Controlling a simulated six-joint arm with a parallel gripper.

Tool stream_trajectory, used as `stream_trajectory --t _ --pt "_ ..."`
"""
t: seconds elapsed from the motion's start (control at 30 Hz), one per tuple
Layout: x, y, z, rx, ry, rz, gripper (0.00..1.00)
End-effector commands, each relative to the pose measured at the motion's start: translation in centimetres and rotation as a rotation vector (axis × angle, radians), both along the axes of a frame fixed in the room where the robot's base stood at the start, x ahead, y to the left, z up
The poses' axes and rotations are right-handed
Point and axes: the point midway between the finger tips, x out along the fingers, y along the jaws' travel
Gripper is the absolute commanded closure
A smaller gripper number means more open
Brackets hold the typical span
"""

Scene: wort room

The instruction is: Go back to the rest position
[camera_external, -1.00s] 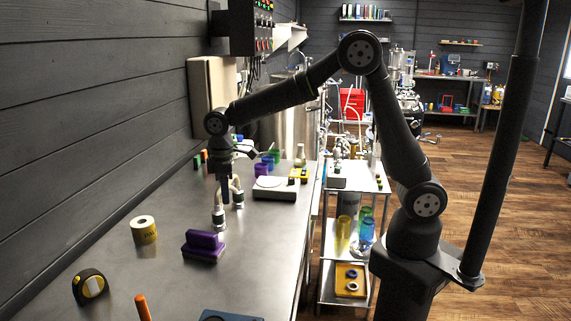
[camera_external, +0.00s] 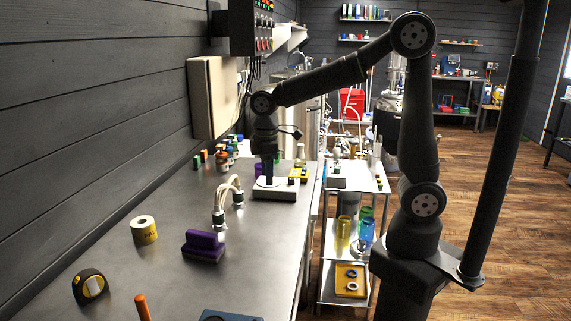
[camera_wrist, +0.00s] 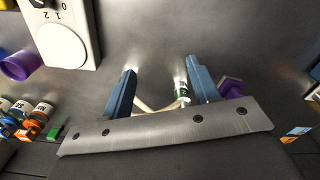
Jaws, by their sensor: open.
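My gripper (camera_external: 268,178) hangs pointing down in the external view, in front of or above the white stirrer plate on the bench; I cannot tell its exact height. In the wrist view its two blue fingers are spread, with an open gap (camera_wrist: 160,78) between them and nothing gripped. A pale curved hose (camera_external: 232,183) with two metal end fittings stands on the bench, to the left of my gripper and apart from it. Part of this hose (camera_wrist: 147,105) and one fitting (camera_wrist: 181,93) show beyond the fingers in the wrist view.
The bench (camera_external: 175,270) holds a purple block (camera_external: 203,247), a yellow tape roll (camera_external: 143,230), a tape measure (camera_external: 90,286) and the white stirrer plate (camera_external: 275,190). Several small bottles (camera_wrist: 42,112) stand near the wall. A steel cart (camera_external: 352,182) stands to the right.

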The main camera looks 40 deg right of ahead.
Motion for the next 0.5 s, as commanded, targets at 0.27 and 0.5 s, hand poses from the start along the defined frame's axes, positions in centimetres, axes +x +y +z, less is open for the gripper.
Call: stream_trajectory --t 0.27,0.5 --pt "-3.5 0.5 -1.6 -0.002 0.002 0.006 0.45" --pt "-5.1 4.3 -4.1 -0.002 0.002 0.005 0.45"
